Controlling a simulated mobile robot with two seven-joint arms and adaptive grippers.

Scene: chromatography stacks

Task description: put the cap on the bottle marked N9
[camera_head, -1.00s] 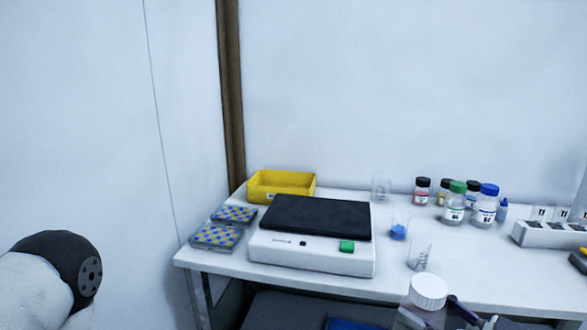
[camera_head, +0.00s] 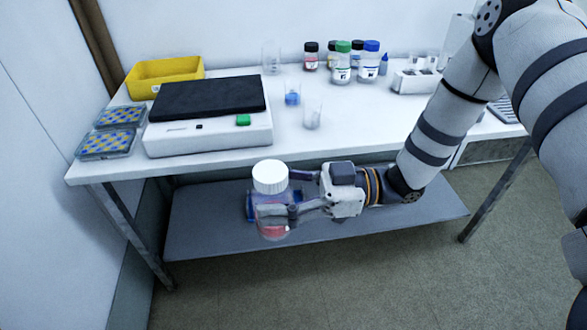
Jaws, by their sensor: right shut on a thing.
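My right gripper (camera_head: 292,212) is shut around a clear jar (camera_head: 268,222) with something pinkish in its lower part. It holds the jar upright in front of the table's front edge, above the lower shelf. A wide white cap (camera_head: 270,177) sits on top of the jar; I cannot tell if it is screwed tight. On the table at the back stand bottles with a green cap (camera_head: 343,62), a blue cap (camera_head: 370,62) and black caps (camera_head: 312,56). Their labels are too small to read, so I cannot tell which is N9. My left gripper is out of view.
The white table (camera_head: 345,137) holds a balance-like device (camera_head: 208,138), a yellow bin (camera_head: 133,86), patterned boxes (camera_head: 105,145), small beakers (camera_head: 313,117) and a white rack (camera_head: 415,82). The grey lower shelf (camera_head: 210,225) is mostly bare. The table front centre is clear.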

